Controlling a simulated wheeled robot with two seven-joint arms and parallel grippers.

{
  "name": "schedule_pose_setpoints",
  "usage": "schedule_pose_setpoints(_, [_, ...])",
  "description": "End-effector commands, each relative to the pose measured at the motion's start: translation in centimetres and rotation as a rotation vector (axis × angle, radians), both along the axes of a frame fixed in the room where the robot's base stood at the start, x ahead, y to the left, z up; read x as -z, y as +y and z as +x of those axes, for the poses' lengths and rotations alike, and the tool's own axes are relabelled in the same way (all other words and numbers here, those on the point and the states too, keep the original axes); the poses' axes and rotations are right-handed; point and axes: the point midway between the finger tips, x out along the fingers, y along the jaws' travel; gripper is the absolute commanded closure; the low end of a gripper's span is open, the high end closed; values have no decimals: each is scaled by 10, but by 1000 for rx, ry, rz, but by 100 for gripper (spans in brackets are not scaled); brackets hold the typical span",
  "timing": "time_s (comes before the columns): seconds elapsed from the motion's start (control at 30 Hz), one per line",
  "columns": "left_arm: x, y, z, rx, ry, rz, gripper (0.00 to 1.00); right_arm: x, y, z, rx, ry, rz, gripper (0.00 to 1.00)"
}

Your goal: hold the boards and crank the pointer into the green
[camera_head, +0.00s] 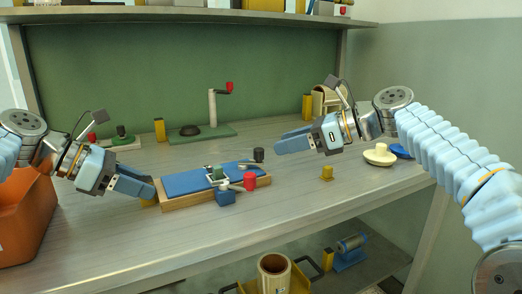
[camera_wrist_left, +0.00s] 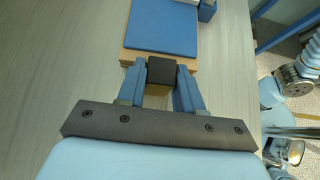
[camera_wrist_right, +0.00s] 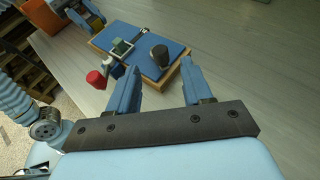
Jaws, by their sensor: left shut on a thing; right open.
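A blue board (camera_head: 186,183) lies on a wooden board (camera_head: 208,199) on the bench. A clamp-like device with a pale frame and green part (camera_head: 217,172) sits at its right end. A red crank knob (camera_head: 249,181) sticks out in front; a black knob (camera_head: 258,155) stands behind. No pointer can be made out. My left gripper (camera_head: 148,191) is shut on a yellow block with a black top (camera_wrist_left: 160,70), at the boards' left end. My right gripper (camera_head: 278,142) is open and empty, above and behind the boards' right end; its wrist view shows the red knob (camera_wrist_right: 95,78).
A green base (camera_head: 202,133) with a red-handled crank post stands behind. An orange bin (camera_head: 24,222) is at the left edge. A small yellow block (camera_head: 326,173) and a cream disc (camera_head: 380,155) lie to the right. The front bench surface is clear.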

Motion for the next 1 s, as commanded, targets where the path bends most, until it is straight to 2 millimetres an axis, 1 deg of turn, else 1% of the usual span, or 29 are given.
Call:
schedule_pose_setpoints(0.03, [4, 0, 0, 1, 7, 1, 100, 6, 12, 2, -5, 2, -1, 50])
schedule_pose_setpoints(0.1, [4, 0, 0, 1, 7, 1, 100, 12, 25, 5, -5, 2, -1, 50])
schedule_pose_setpoints(0.3, [4, 0, 0, 1, 7, 1, 100, 25, 57, 14, -4, 2, -2, 50])
schedule_pose_setpoints(0.5, [4, 0, 0, 1, 7, 1, 100, 30, 70, 17, -2, 1, -1, 50])
schedule_pose_setpoints(0.77, [4, 0, 0, 1, 7, 1, 100, 31, 70, 17, -1, 0, 0, 50])
schedule_pose_setpoints(1.0, [4, 0, 0, 1, 7, 1, 100, 31, 70, 17, -2, 1, 0, 87])
